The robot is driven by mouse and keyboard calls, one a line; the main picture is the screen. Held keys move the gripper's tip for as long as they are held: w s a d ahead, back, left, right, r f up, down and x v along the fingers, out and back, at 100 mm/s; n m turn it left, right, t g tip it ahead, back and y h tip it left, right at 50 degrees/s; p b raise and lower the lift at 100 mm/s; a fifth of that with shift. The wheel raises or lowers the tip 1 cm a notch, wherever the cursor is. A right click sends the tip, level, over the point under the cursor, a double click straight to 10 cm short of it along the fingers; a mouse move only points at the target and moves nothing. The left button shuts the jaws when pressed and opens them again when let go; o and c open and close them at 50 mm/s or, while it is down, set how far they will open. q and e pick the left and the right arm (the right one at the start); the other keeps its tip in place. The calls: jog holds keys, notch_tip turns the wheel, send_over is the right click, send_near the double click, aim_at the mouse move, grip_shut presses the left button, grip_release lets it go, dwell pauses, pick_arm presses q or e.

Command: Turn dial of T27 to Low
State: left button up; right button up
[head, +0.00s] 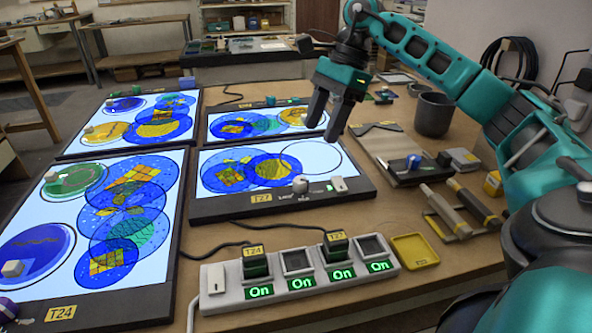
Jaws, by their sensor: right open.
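The T27 light panel (215,207) lies flat at mid-table, lit, with a yellow T27 label (261,197) on its dark front edge. A small pale dial (300,184) stands on that edge, right of the label, with small markings around it. Its setting is too small to read. A pale switch block (339,184) sits to its right, with a small green light between them. My right gripper (326,130) is open and empty, fingers pointing down, above and beyond the dial and apart from it. My left gripper is not in view.
A power strip (222,301) with T24 and T27 plugs and green "On" displays lies in front. The T24 panel (140,312) fills the left, with further lit panels behind. Tools, a dark cup (433,115) and a yellow tray (415,250) are at right.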

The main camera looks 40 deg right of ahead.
aim_at(301, 179)
jog(key=b+x, duration=0.1)
jog(key=x, duration=0.9)
jog(key=shift+s, duration=0.15)
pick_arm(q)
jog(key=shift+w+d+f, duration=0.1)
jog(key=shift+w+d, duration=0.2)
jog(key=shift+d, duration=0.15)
pick_arm(e)
jog(key=shift+a+f, duration=0.35)
jog(key=shift+f, duration=0.3)
jog(key=shift+c, duration=0.2)
jog(key=c, duration=1)
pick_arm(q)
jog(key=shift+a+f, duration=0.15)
